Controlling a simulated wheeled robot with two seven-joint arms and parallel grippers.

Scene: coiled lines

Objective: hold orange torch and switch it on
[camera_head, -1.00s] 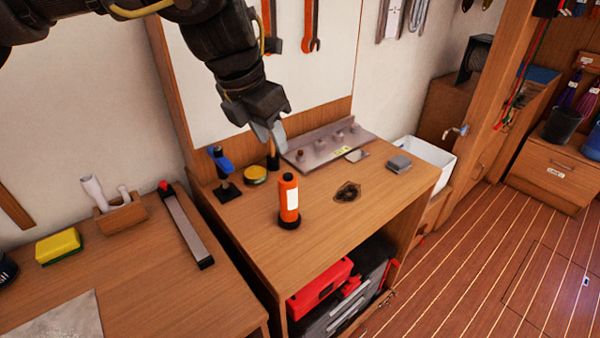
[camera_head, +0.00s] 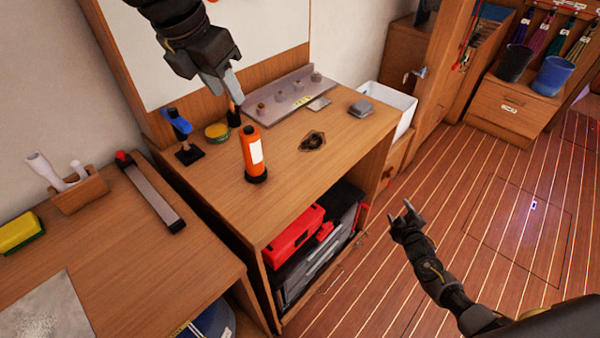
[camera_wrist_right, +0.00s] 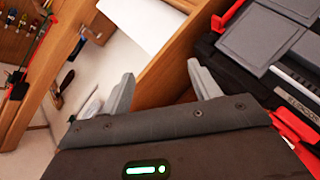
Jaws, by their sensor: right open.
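The orange torch (camera_head: 251,150) stands upright on the wooden workbench (camera_head: 330,165), with a white label on its side and a dark base. My left gripper (camera_head: 229,92) hangs above and behind the torch, apart from it; its fingers overlap in this view, so its opening is unclear. My right gripper (camera_head: 402,213) is low, to the right of the bench and over the floor. In the right wrist view, the right gripper (camera_wrist_right: 160,90) has its two grey fingers apart with nothing between them. No switch on the torch can be made out.
Red and dark cases (camera_head: 297,236) fill the shelf below. The bench front is clear.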

